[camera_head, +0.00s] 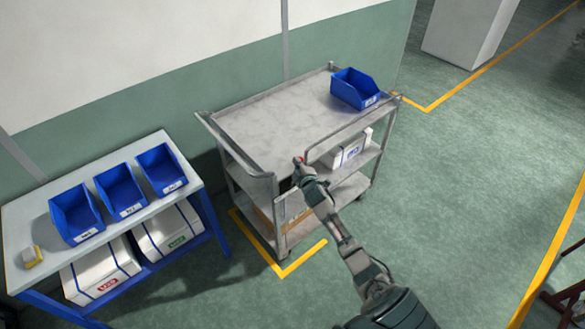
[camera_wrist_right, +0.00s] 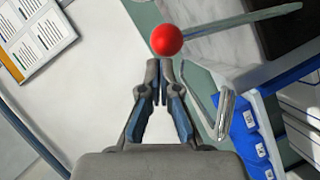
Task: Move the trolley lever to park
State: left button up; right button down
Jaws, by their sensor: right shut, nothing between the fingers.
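The grey metal trolley (camera_head: 275,125) stands by the wall in the head view. In the head view the red knob (camera_head: 299,159) is a small spot at the trolley's near side, partly covered by my gripper. My right gripper (camera_wrist_right: 159,66) is shut and empty, its tips just below the knob in the wrist view. In the head view my right gripper (camera_head: 301,167) reaches the trolley's near rail. My left gripper is not in view.
A blue bin (camera_head: 354,88) sits on the trolley top, and a white box (camera_head: 346,150) lies on the shelf below. The table (camera_head: 147,147) at left carries several blue bins. Yellow floor lines (camera_head: 303,258) mark the trolley's corner.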

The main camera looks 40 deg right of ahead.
aim_at(305, 158)
jog(key=d, duration=0.1)
jog(key=w+d+f, duration=0.1)
jog(key=d, duration=0.1)
jog(key=shift+w+f, duration=0.1)
jog(key=shift+d, duration=0.35)
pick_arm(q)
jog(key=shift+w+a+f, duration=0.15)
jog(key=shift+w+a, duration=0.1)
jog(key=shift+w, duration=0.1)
pick_arm(e)
jog(key=shift+d, duration=0.4)
